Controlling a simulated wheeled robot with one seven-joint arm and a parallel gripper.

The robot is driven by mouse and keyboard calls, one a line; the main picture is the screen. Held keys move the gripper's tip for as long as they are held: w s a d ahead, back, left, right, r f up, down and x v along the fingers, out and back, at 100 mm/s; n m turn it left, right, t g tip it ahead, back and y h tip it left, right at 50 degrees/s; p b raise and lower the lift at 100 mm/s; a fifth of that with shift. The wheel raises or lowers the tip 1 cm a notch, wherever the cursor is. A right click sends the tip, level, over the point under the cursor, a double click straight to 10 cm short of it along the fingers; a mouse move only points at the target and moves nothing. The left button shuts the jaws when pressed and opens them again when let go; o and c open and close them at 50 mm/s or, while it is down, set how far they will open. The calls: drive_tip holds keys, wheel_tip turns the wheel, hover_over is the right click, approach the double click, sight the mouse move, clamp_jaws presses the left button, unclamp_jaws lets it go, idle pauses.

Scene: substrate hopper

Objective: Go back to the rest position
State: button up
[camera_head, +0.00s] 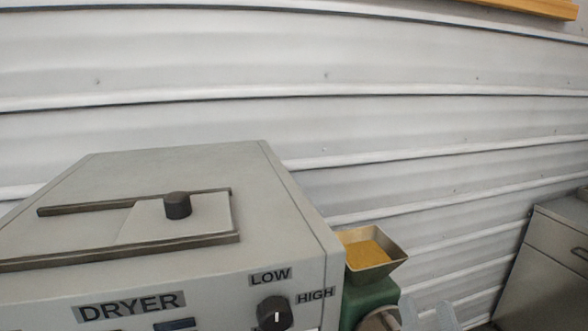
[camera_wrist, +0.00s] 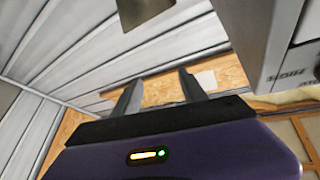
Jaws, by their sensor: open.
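My gripper (camera_wrist: 160,88) is open and empty in the wrist view, its two dark fingers spread apart above a wooden surface. A metal hopper (camera_head: 396,262) holding yellow-brown substrate (camera_head: 367,252) sits on that machine. The grey dryer (camera_head: 110,175) fills the lower left, with a black-knobbed sliding lid (camera_head: 185,218) on top.
The dryer's front has a black dial (camera_head: 275,314) between LOW and HIGH labels. Its lettered side shows at the wrist view's upper right (camera_wrist: 262,45). A corrugated wall (camera_head: 300,60) runs behind. A grey cabinet (camera_head: 550,260) stands at the far right.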

drive_tip(key=s+f+n+g, duration=0.1)
drive_tip(key=s+f+g, duration=0.1)
drive_tip(key=s+f, duration=0.4)
drive_tip(key=s+d+f+n+g, duration=0.1)
drive_tip(key=s+f+g, duration=0.2)
drive_tip(key=s, duration=1.1)
drive_tip(key=s+f+n+g, duration=0.2)
drive_tip(key=s+f+g, duration=0.1)
drive_tip(key=s+f, duration=0.6)
drive_tip(key=shift+s+d+f, duration=0.2)
drive_tip(key=shift+s, duration=0.55)
drive_tip(key=shift+c, duration=0.2)
